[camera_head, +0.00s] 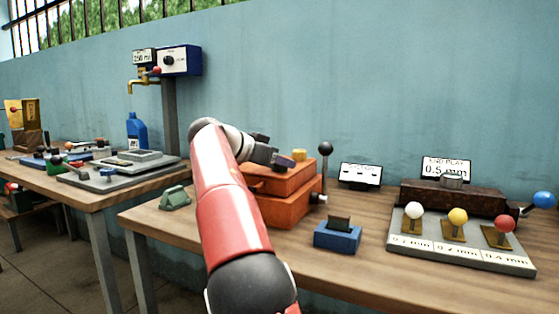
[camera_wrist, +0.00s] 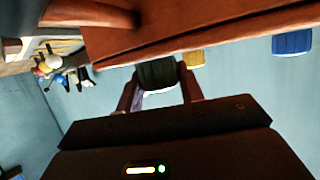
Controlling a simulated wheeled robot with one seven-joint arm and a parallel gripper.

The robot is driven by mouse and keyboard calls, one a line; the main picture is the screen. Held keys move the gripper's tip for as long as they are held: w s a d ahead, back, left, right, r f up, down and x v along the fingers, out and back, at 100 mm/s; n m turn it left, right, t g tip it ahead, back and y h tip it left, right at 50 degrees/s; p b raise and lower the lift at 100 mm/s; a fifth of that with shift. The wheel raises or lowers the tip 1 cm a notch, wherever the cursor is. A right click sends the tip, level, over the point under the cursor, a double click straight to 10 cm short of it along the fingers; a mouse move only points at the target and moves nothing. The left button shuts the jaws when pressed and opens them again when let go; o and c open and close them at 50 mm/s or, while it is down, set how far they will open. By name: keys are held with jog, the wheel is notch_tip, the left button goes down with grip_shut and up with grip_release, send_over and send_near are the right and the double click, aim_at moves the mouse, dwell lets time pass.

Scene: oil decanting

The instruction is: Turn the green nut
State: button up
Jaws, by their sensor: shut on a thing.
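The green nut (camera_wrist: 158,73) is dark green and ridged, and it sits between the two fingers of my gripper (camera_wrist: 157,82) in the wrist view. The fingers are shut on its sides. The nut is against the edge of an orange-brown block (camera_wrist: 135,38). In the head view my gripper (camera_head: 275,158) is at the top left of the orange block (camera_head: 290,208), and I cannot make out the green nut there. A yellow nut (camera_wrist: 194,57) is just right of my gripper in the wrist view, and a blue nut (camera_wrist: 292,41) is farther right.
A black-knobbed lever (camera_head: 325,149) stands at the block's right side. A blue block (camera_head: 338,237) is in front of it. A board with white, yellow and red knobs (camera_head: 458,219) lies on the right. A small green object (camera_head: 174,198) is left of my arm.

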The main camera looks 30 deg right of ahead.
jog(key=shift+f, duration=0.15)
jog(key=o, duration=1)
jog(key=shift+v, duration=3.95)
